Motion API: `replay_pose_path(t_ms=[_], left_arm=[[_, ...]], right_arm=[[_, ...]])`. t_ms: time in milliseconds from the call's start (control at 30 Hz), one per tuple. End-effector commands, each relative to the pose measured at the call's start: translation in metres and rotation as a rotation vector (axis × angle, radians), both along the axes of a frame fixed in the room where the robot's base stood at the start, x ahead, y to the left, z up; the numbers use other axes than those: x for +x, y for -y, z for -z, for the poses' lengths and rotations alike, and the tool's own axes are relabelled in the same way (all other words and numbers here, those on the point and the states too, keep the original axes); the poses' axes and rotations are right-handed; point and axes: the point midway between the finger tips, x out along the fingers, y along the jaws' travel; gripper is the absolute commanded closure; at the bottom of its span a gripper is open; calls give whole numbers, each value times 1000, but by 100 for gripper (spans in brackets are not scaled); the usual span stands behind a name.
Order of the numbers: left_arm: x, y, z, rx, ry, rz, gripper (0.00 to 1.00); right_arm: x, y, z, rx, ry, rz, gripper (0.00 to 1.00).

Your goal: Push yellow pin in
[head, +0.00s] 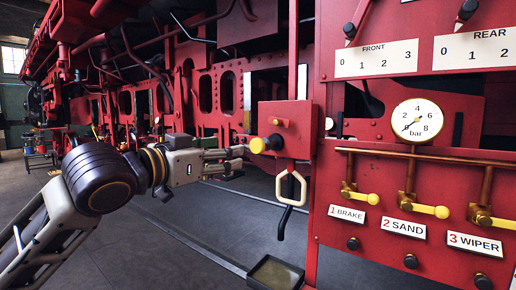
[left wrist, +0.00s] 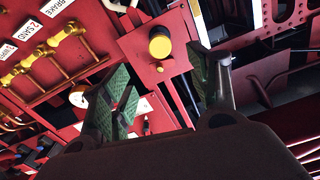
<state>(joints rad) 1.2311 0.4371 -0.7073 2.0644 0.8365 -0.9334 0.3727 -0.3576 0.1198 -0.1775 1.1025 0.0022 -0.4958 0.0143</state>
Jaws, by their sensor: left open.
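The yellow pin (head: 258,145) sticks out to the left from a red box (head: 289,130) on the red machine. In the left wrist view the yellow pin (left wrist: 159,44) shows end-on as a round yellow face with a dark body, on a red plate. My left gripper (head: 239,159) is open and empty, pointing right, a little left of and slightly below the pin in the head view. In the left wrist view its fingers (left wrist: 162,66) stand apart, with the pin showing between and beyond them. No contact is visible. My right gripper is not in view.
A pale loop handle (head: 291,188) hangs below. To the right, a red panel (head: 330,240) carries a gauge (head: 417,121) and brass levers with yellow handles (head: 430,210). The floor at left is open.

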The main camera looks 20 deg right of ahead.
Motion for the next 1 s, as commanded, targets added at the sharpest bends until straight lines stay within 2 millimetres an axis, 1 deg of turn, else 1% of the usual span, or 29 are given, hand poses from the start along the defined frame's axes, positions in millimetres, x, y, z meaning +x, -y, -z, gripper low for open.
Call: replay_pose_path(t_ms=[333, 567, 733, 1000], left_arm=[[-1, 0, -1, 1, 1, 1, 40], [3, 5, -1, -1, 1, 1, 40], [12, 15, -1, 0, 0, 0, 40], [29, 39, -1, 0, 0, 1, 40]], right_arm=[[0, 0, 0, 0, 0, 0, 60], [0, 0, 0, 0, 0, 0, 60], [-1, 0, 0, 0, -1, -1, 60], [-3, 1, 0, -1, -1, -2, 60]])
